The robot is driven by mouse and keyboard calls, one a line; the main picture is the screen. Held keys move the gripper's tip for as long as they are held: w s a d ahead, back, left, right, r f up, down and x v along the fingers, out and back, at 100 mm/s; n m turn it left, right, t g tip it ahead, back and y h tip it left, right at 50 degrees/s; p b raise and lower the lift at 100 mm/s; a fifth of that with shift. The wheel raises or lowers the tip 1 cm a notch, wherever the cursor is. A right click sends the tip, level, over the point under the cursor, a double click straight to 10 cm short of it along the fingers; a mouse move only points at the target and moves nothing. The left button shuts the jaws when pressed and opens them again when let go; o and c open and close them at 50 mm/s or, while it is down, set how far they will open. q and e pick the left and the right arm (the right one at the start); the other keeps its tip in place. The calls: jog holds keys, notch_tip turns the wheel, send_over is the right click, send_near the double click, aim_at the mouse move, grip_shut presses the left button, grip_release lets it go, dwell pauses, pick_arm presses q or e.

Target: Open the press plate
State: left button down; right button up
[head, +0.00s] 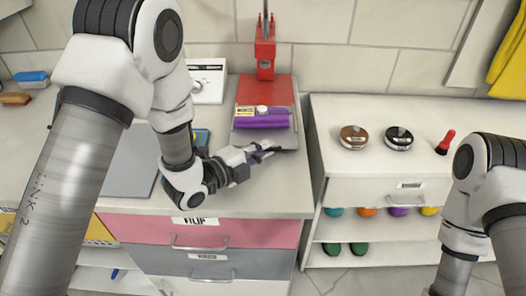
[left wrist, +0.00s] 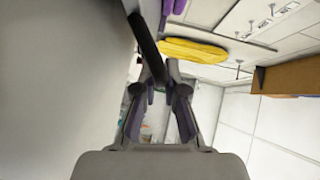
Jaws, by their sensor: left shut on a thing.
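The red press (head: 265,52) stands at the back of the left counter, against the tiled wall. Its red flat part (head: 281,88) lies in front of the post, with a folded purple thing (head: 262,122) and a grey plate (head: 268,137) in front of that. My left gripper (head: 264,151) is at the front edge of the grey plate. In the left wrist view its fingers (left wrist: 157,82) are closed on a dark bar (left wrist: 144,38), which looks like the plate's handle. The exact contact is partly hidden by the fingers. My right gripper is out of view.
A white box with dials (head: 207,80) stands left of the press. The right cabinet holds a brown round tin (head: 354,137), a black one (head: 398,138) and a red-handled tool (head: 446,142). Drawers (head: 212,231) lie below the counter. A gap separates the counters.

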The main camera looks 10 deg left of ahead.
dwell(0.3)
pick_arm(q)
jog(key=c, duration=1.2)
grip_release()
jog(key=v, duration=0.7)
jog(key=shift+s+a, duration=0.15)
jog(key=shift+s, duration=0.1)
